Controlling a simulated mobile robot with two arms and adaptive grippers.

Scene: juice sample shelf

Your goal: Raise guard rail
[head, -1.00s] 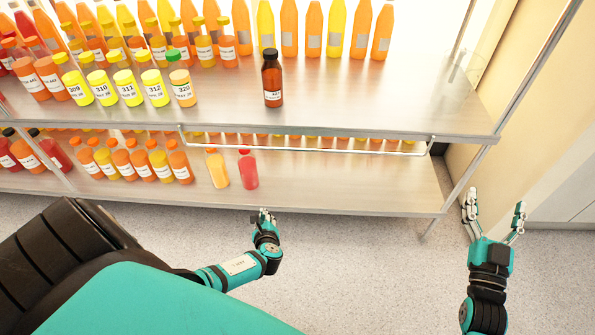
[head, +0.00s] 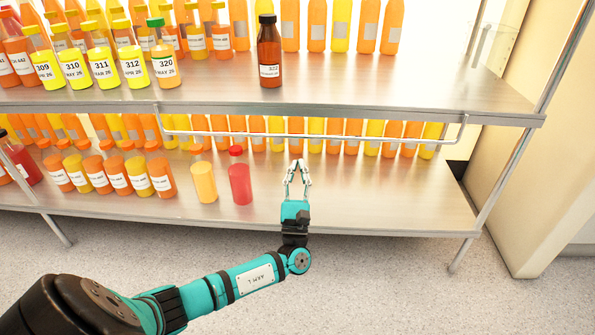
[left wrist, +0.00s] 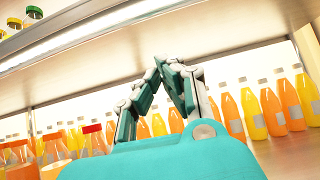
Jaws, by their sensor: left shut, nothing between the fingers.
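The guard rail (head: 300,136) is a thin pale bar hanging just below the front edge of the upper shelf (head: 345,108), with bent ends at left and right. My left gripper (head: 298,163) is shut and empty, its fingertips together, pointing up. In the head view the tips show a little below the middle of the rail, over the lower shelf; I cannot tell the depth gap. In the left wrist view the gripper (left wrist: 168,65) shows under the upper shelf's underside; I cannot make out the rail surely there. My right gripper is out of view.
A brown bottle (head: 269,55) stands near the upper shelf's front, right of several labelled yellow bottles. A red bottle (head: 240,178) and a yellow-orange bottle (head: 204,182) stand on the lower shelf (head: 380,195), left of my gripper. The lower shelf's front right is clear.

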